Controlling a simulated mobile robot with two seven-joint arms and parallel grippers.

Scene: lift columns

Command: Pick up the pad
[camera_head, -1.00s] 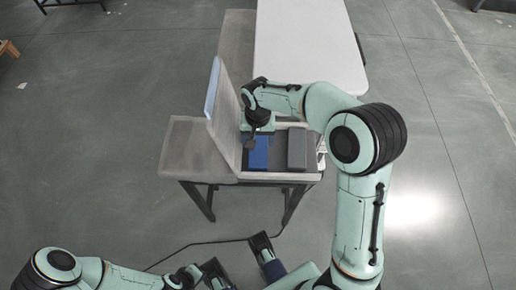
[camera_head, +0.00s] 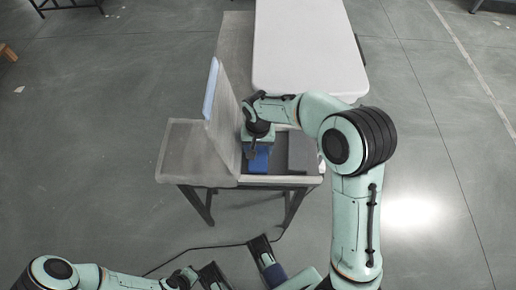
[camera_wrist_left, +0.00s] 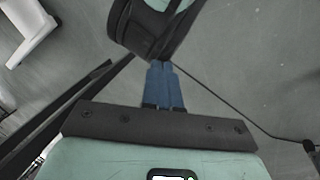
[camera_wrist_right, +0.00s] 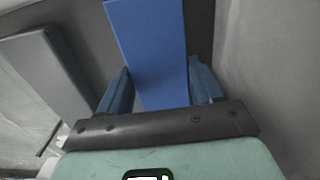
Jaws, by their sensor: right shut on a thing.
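The blue pad (camera_head: 257,162) is in the open compartment of the grey bench in the head view. In the right wrist view the pad (camera_wrist_right: 150,45) runs up between the two blue fingers. My right gripper (camera_head: 257,147) points down into the compartment, and in its wrist view (camera_wrist_right: 160,92) it is shut on the pad. It hides the pad's far part in the head view. I cannot tell whether the pad is off the compartment floor. My left gripper (camera_wrist_left: 165,85) has its fingers together, with nothing seen between them, far from the pad.
An upright lid with a light blue edge (camera_head: 211,88) stands close left of my right gripper. A dark grey block (camera_head: 302,152) sits right of the pad. A white-topped table (camera_head: 305,50) lies behind. A cable (camera_head: 205,247) crosses the floor.

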